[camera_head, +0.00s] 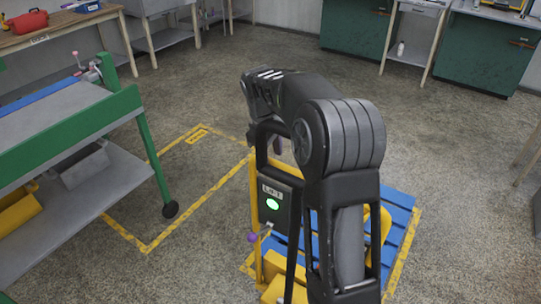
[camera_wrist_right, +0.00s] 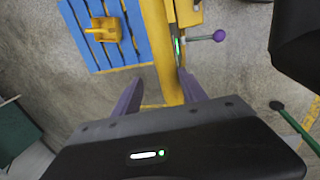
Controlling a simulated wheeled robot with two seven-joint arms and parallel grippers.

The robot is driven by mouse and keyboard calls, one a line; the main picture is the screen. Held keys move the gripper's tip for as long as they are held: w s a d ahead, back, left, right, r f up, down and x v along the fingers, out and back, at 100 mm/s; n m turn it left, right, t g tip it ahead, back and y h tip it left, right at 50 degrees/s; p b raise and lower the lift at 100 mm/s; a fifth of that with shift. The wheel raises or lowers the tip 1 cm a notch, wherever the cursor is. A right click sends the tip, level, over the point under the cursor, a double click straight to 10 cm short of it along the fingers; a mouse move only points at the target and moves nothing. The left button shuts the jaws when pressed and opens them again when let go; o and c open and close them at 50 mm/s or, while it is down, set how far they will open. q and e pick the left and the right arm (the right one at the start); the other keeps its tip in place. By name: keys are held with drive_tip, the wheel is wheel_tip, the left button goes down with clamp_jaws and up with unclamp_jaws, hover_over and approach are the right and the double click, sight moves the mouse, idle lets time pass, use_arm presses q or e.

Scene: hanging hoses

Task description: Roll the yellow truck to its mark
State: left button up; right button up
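The yellow truck has a blue slatted deck (camera_head: 397,222) and a yellow upright frame (camera_head: 254,190). A dark box (camera_head: 275,208) with a lit green light is on the frame, and a purple-knobbed lever (camera_head: 252,237) sticks out below it. My right gripper (camera_head: 277,146) is at the frame's top, mostly hidden by my arm. In the right wrist view its purple fingers (camera_wrist_right: 160,92) stand apart, one on each side of a yellow bar (camera_wrist_right: 160,45), with a gap on the left. A yellow floor outline (camera_head: 147,248) with a small label lies left of the truck. My left gripper is out of view.
A green-framed table (camera_head: 75,130) with a caster leg (camera_head: 169,209) stands at the left, over the outline's left side. Yellow floor lines (camera_head: 402,262) also show around the truck. Green cabinets (camera_head: 480,50) stand at the back. The floor inside the outline looks mostly clear.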

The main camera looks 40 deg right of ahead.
drive_tip(key=shift+r, duration=0.1)
drive_tip(key=r, duration=0.2)
drive_tip(key=a+r, duration=0.1)
drive_tip(key=r, duration=0.4)
drive_tip(key=shift+s+a+r, duration=0.2)
drive_tip(key=shift+a+r, duration=0.05)
drive_tip(key=p, duration=0.2)
drive_tip(key=shift+s+a+f+p, duration=0.15)
drive_tip(key=shift+f+p, duration=0.1)
drive_tip(key=shift+p, duration=0.1)
drive_tip(key=shift+s+a+r+p, duration=0.1)
drive_tip(key=shift+a+p, duration=0.1)
drive_tip(key=shift+p, duration=0.5)
drive_tip(key=shift+a+r+p, duration=0.15)
drive_tip(key=shift+a+p, duration=0.1)
drive_tip(key=shift+p, duration=0.1)
